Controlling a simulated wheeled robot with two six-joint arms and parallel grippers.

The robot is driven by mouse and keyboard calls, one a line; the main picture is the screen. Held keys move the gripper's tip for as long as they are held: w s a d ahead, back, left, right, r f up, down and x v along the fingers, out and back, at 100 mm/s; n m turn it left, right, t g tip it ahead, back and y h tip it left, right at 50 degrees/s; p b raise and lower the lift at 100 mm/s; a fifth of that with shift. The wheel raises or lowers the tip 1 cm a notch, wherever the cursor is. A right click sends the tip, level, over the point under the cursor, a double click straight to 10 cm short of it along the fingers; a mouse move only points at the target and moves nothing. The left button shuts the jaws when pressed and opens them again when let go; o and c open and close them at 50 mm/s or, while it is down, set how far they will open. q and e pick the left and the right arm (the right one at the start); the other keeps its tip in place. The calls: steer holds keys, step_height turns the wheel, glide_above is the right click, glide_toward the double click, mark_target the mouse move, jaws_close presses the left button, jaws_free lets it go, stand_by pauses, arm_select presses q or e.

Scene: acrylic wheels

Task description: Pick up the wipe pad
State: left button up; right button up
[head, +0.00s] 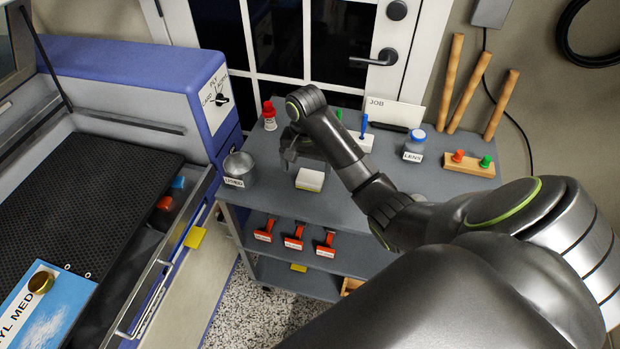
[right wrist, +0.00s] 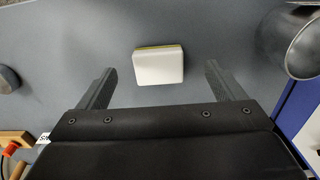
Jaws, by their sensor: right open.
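The wipe pad (head: 310,180) is a small white block with a yellow layer, lying on the grey top of the cart (head: 260,195). In the right wrist view the wipe pad (right wrist: 159,66) lies ahead of the fingertips, roughly centred between them and apart from both. My right gripper (head: 303,155) is above the cart top, just behind and to the left of the pad in the head view. It is open and empty in the right wrist view (right wrist: 155,75). My left gripper is not in view.
A metal cup (head: 239,168) stands left of the pad; a red-capped bottle (head: 269,116) is behind. A labelled jar (head: 415,145) and a wooden holder with red and green pegs (head: 468,164) stand at right.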

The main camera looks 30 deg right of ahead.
mark_target(309, 180)
steer(key=shift+d+f+b, duration=0.15)
steer(key=shift+f+b, duration=0.4)
steer(key=shift+f, duration=0.05)
steer(key=f, duration=0.1)
steer(key=f+b, duration=0.1)
steer(key=f, duration=0.1)
steer(key=shift+w+d+f+b, duration=0.1)
steer(key=shift+d+f+b, duration=0.15)
steer(key=shift+f+b, duration=0.1)
steer(key=shift+f, duration=0.2)
steer(key=c, duration=1.1)
steer(key=shift+o, duration=0.2)
steer(key=shift+r, duration=0.1)
steer(key=shift+r, duration=0.55)
step_height(309, 180, up, 9)
steer(key=p, duration=0.7)
steer(key=shift+f, duration=0.1)
